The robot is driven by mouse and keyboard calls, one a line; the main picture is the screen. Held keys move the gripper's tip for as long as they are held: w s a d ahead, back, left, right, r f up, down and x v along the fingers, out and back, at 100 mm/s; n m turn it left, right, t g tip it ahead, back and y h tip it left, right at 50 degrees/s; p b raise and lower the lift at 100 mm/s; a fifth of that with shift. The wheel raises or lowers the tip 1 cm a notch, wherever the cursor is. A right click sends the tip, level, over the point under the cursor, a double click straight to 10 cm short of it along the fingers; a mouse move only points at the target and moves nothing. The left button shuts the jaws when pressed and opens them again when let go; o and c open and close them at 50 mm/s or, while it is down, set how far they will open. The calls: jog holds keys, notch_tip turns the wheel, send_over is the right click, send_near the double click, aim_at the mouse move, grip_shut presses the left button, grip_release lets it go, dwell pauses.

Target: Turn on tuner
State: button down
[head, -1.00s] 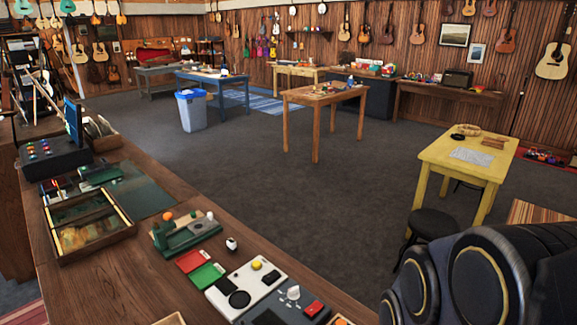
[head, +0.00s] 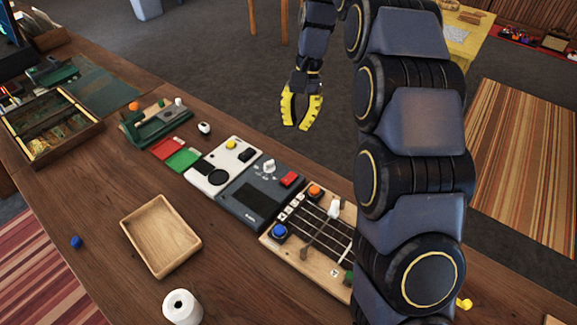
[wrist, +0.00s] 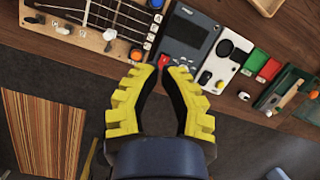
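A dark grey box (head: 258,197) with a dark screen, a small white knob (head: 269,166) and a red button (head: 289,179) lies on the wooden counter; it looks like the tuner. It also shows in the wrist view (wrist: 187,36), with its red button (wrist: 163,60) just beyond my fingertips. I cannot read whether its screen is lit. My gripper (head: 297,127) has yellow fingers, hangs past the counter's far edge, and is open and empty. A gap shows between its fingertips in the wrist view (wrist: 160,75).
A white panel (head: 222,166) with yellow and black controls sits left of the grey box. A stringed board (head: 290,245) with blue and orange buttons sits right of it. A wooden tray (head: 160,236), white roll (head: 182,305) and red and green cards (head: 184,158) share the counter.

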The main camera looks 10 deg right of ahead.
jog(key=m, duration=0.2)
send_over(289, 181)
jog(key=d, duration=0.2)
notch_tip(289, 181, down, 6)
jog(key=w+d+f+m, duration=0.1)
jog(key=w+f, duration=0.2)
jog(key=f, duration=0.3)
jog(key=shift+w+f+m, duration=0.15)
jog(key=shift+f+m, duration=0.15)
jog(key=shift+f, duration=0.1)
jog(key=x, duration=1.4)
jog(key=shift+a, duration=0.1)
